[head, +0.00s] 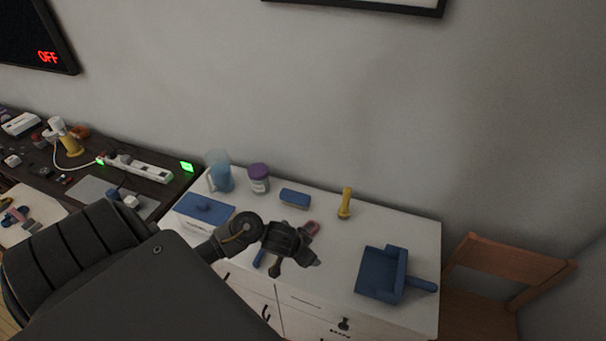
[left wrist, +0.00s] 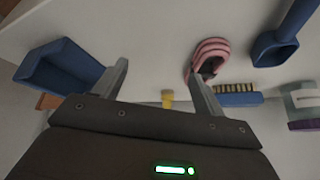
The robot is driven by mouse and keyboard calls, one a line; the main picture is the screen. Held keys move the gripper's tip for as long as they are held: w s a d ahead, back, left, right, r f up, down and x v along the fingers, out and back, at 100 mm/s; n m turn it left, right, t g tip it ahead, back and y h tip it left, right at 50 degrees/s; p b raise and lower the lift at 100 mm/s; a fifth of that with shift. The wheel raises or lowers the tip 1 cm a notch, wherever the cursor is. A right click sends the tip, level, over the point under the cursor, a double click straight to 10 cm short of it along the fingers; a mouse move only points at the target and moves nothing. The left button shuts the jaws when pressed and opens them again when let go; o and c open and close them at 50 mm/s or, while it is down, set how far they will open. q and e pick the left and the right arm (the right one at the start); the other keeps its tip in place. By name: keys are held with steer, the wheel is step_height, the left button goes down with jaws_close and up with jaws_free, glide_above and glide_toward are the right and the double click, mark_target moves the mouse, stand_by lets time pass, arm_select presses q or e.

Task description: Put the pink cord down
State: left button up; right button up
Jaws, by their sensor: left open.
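The pink cord (left wrist: 209,53) is a coiled loop lying on the white cabinet top, seen in the left wrist view just beyond one fingertip of my left gripper. In the head view the pink cord (head: 313,227) shows partly behind my left gripper (head: 294,268), which is over the cabinet top. My left gripper (left wrist: 160,80) is open, with its two fingers spread and nothing held between them. One finger overlaps the lower edge of the coil in the picture; I cannot tell whether they touch. My right gripper is in neither view.
On the white cabinet (head: 330,260) stand a blue dustpan (head: 380,275), a yellow object (head: 346,204), a blue brush (head: 295,198), a purple-lidded jar (head: 258,180), a blue pitcher (head: 220,175) and a blue box (head: 204,209). A wooden chair (head: 515,262) stands right; a dark desk with a power strip (head: 140,168) is left.

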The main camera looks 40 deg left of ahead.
arm_select(q)
steer(key=n+g, duration=0.1)
steer(key=n, duration=0.1)
glide_toward(314, 230)
steer(key=s+a+r, duration=0.1)
steer(key=s+a, duration=0.2)
steer(key=s, duration=0.1)
steer(key=shift+y, duration=0.3)
steer(key=x, duration=0.1)
steer(key=b+x, duration=0.1)
steer(key=x, duration=0.2)
steer(key=shift+w+d+f, duration=0.2)
steer(key=shift+d+f, duration=0.1)
steer(key=shift+d, duration=0.05)
steer(key=shift+b+x, duration=0.8)
steer(key=shift+x, duration=2.15)
steer(key=shift+w+d+r, duration=0.1)
steer(key=shift+d, duration=0.05)
steer(key=shift+c, duration=0.9)
steer(key=c, duration=1)
